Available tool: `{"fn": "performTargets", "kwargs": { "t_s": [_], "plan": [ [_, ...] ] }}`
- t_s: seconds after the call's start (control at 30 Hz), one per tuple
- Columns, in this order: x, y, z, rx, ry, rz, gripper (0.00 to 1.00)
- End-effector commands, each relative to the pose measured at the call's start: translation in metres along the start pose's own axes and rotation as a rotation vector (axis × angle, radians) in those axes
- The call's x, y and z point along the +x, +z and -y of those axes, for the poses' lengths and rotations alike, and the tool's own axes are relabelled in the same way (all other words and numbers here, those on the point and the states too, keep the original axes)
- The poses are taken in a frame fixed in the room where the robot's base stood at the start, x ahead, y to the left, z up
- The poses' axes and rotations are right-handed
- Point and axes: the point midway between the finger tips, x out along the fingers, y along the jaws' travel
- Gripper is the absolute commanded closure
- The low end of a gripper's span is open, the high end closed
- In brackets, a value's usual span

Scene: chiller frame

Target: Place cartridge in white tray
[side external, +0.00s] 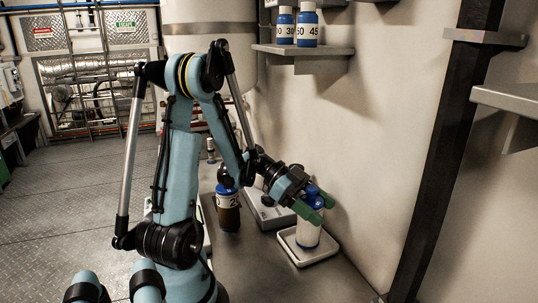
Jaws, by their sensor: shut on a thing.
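The cartridge is a white bottle with a blue top (308,233). It is upright over the white tray (331,254), a shallow square tray with a raised rim on the bench. I cannot tell whether its base touches the tray floor. My gripper (312,206) comes down from the upper left, and its green fingers are shut on the blue top of the cartridge. The fingers hide part of the top.
A dark bottle with a blue top and a white label (229,212) stands on the bench at left. A grey flat unit (266,214) lies behind the tray. The wall is close at right. A shelf (303,53) above holds blue-and-white bottles (307,27). Bare bench lies in front of the tray.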

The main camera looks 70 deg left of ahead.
Motion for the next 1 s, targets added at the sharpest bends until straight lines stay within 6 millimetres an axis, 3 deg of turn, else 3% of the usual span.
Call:
{"fn": "performTargets", "kwargs": {
  "t_s": [0.53,0.57,0.7,1.0],
  "plan": [
    [0.0053,0.0104,-0.0002,0.000,0.000,-0.001,0.74],
    [0.0053,0.0104,-0.0003,0.000,0.000,0.000,0.30],
    [0.0052,0.0102,-0.0003,0.000,0.000,0.000,0.09],
    [0.0049,0.0096,-0.0003,0.000,0.000,0.000,0.08]
  ]
}}
